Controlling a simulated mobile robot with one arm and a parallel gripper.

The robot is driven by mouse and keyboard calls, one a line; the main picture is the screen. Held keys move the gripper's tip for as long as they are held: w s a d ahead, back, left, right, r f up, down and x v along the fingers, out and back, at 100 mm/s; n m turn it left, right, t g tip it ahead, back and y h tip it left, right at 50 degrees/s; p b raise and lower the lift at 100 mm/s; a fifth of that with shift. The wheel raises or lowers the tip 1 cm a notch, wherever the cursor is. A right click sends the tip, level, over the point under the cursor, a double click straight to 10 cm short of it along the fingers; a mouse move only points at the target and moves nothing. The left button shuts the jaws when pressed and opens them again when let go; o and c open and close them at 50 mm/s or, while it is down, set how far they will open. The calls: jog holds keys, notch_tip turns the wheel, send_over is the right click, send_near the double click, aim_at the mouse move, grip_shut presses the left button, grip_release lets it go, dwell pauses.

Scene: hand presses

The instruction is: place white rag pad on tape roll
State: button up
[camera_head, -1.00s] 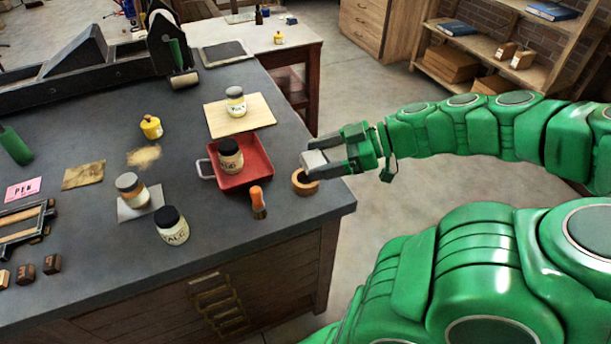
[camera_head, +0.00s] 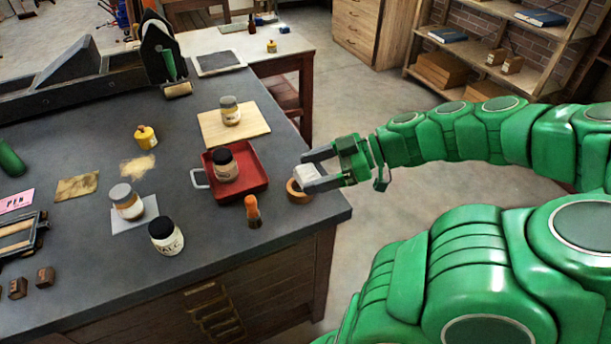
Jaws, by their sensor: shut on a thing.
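The white rag pad (camera_head: 306,173) is held between the two fingers of my gripper (camera_head: 308,171), at the right end of the dark workbench. The tan tape roll (camera_head: 297,194) lies flat on the bench near its right edge. The pad is directly over the tape roll in this view and hides its far part. I cannot tell whether the pad touches the roll or hangs just above it.
A red tray (camera_head: 251,175) holding a jar (camera_head: 223,166) stands left of the roll. An orange-handled tool (camera_head: 252,210) stands in front. A jar (camera_head: 229,112) sits on a wooden board (camera_head: 253,122) behind. The bench's right edge (camera_head: 333,207) is close.

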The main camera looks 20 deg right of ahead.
jog(key=w+f, duration=0.2)
jog(key=w+d+f, duration=0.1)
jog(key=w+f, duration=0.1)
jog(key=w, duration=0.1)
jog(key=w+f, duration=0.2)
jog(key=w, duration=0.1)
jog(key=shift+d+f, duration=0.3)
jog(key=shift+d, duration=0.05)
jog(key=shift+w+d+f, duration=0.1)
jog(key=shift+w+f, duration=0.4)
jog(key=shift+f, duration=1.65)
jog(key=shift+f, duration=0.1)
jog(key=o, duration=1)
